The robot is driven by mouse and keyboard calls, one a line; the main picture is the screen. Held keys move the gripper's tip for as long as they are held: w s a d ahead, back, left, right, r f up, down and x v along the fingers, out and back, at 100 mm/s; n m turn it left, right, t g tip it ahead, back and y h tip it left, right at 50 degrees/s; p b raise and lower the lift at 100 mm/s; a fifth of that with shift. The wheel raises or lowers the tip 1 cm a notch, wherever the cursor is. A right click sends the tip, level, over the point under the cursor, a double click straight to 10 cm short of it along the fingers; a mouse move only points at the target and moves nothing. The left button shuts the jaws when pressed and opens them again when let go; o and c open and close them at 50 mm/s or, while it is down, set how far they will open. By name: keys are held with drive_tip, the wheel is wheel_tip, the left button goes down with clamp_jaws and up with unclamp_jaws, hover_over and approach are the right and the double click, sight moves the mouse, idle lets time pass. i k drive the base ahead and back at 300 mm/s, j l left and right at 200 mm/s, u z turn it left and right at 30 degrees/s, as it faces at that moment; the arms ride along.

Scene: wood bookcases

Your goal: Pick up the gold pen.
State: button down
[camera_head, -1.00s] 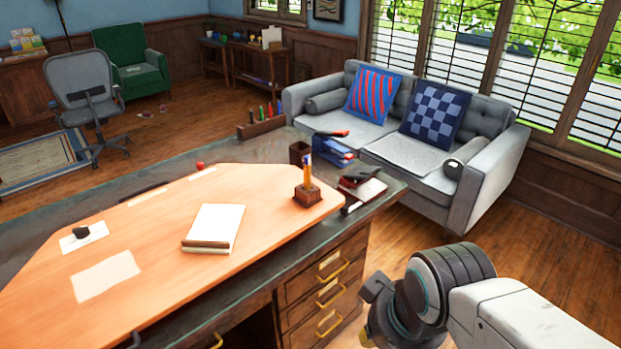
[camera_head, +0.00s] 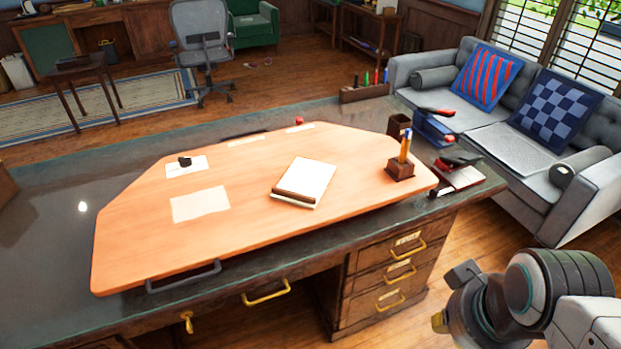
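A slim orange-gold pen or pencil (camera_head: 404,145) stands upright in a small dark wooden holder (camera_head: 400,171) near the right end of the desk's orange top (camera_head: 240,220). It is too small to tell whether it is the gold pen or whether more than one is in the holder. My gripper (camera_head: 451,297) is at the lower right, in front of and to the right of the desk drawers, away from the holder. Its fingers look spread apart, with nothing visible between them.
A notebook (camera_head: 306,181) and paper sheets (camera_head: 200,204) lie on the desk. Behind the holder are a dark cup (camera_head: 398,127), a blue organizer (camera_head: 434,127) and a marker rack (camera_head: 365,92). A stapler-like item (camera_head: 462,161) is at its right. A grey sofa (camera_head: 560,200) stands beyond.

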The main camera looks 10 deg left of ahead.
sight(404, 151)
drive_tip(key=i+l+u, duration=0.1)
drive_tip(key=u, duration=0.35)
drive_tip(key=i+l+u, duration=0.15)
drive_tip(key=u, duration=0.35)
drive_tip(key=i+l+u, duration=0.2)
drive_tip(key=u, duration=0.25)
drive_tip(key=l+u, duration=0.25)
drive_tip(key=u, duration=0.2)
drive_tip(key=i+l+u, duration=0.1)
drive_tip(key=l+u, duration=0.15)
drive_tip(key=u, duration=0.25)
drive_tip(key=l+u, duration=0.25)
drive_tip(key=u, duration=0.2)
drive_tip(key=l+u, duration=0.3)
drive_tip(key=u, duration=0.15)
